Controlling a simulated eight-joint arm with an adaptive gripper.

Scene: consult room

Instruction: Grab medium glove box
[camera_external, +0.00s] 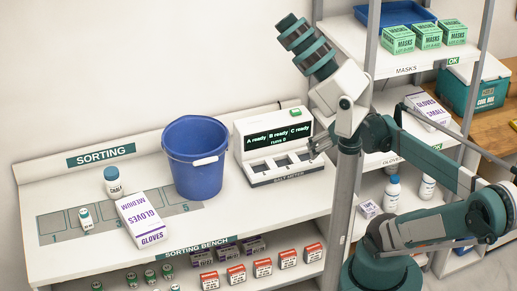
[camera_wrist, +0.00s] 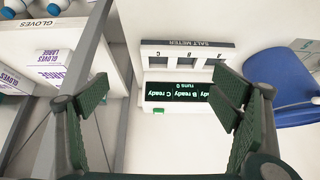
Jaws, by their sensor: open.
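The medium glove box (camera_external: 142,219), white with purple lettering, lies on the sorting bench (camera_external: 75,263) across the numbered grey squares, left of the blue bucket. My gripper (camera_external: 318,150) is at the right end of the bench, beside the salt meter and well to the right of the medium box. In the wrist view my gripper (camera_wrist: 162,110) has its two green fingers wide apart with nothing between them.
A blue bucket (camera_external: 194,158) stands between the medium box and the salt meter (camera_external: 273,146). A small glove box (camera_external: 428,111) sits on the right shelf. A large glove box (camera_wrist: 57,68) shows in the wrist view. A white bottle (camera_external: 113,182) and a vial (camera_external: 85,220) stand near the medium box.

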